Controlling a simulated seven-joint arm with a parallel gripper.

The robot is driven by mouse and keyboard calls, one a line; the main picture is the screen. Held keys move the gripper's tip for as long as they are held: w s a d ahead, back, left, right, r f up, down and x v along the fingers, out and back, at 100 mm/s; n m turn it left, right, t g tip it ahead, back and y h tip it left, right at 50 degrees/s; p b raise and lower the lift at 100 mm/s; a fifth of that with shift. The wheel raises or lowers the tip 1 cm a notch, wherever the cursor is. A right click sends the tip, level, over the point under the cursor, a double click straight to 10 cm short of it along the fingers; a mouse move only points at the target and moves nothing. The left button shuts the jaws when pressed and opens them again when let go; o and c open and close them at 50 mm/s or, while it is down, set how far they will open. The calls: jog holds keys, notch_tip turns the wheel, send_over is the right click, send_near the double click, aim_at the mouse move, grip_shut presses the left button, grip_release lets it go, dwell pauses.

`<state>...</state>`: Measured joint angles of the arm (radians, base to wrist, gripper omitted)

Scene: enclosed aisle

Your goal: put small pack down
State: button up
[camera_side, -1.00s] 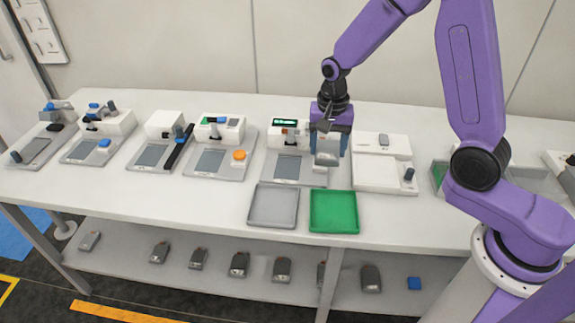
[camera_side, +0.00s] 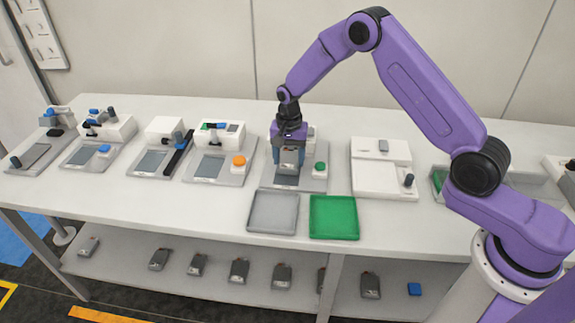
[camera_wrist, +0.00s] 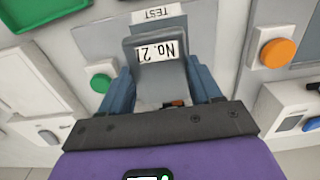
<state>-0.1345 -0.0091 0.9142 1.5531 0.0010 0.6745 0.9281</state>
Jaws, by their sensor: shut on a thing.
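The pack is over the grey test station (camera_side: 310,181) with a green button (camera_side: 320,167). A "TEST" label (camera_wrist: 160,14) shows just beyond the pack in the wrist view. I cannot tell whether the pack touches the station's plate; my gripper hides much of the station.
A grey tray (camera_side: 273,229) and a green tray (camera_side: 334,234) lie in front of the station. A station with an orange button (camera_side: 239,160) stands to the left, a white device (camera_side: 380,182) to the right. Several packs lie on the lower shelf (camera_side: 215,284).

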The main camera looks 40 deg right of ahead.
aim_at(288, 159)
jog(key=shift+w+f, duration=0.2)
jog(key=shift+f, duration=0.05)
jog(key=shift+w+f, duration=0.1)
jog(key=shift+f, duration=1.45)
jog(key=shift+f, duration=0.15)
jog(key=o, duration=1.2)
jog(key=shift+c, duration=0.2)
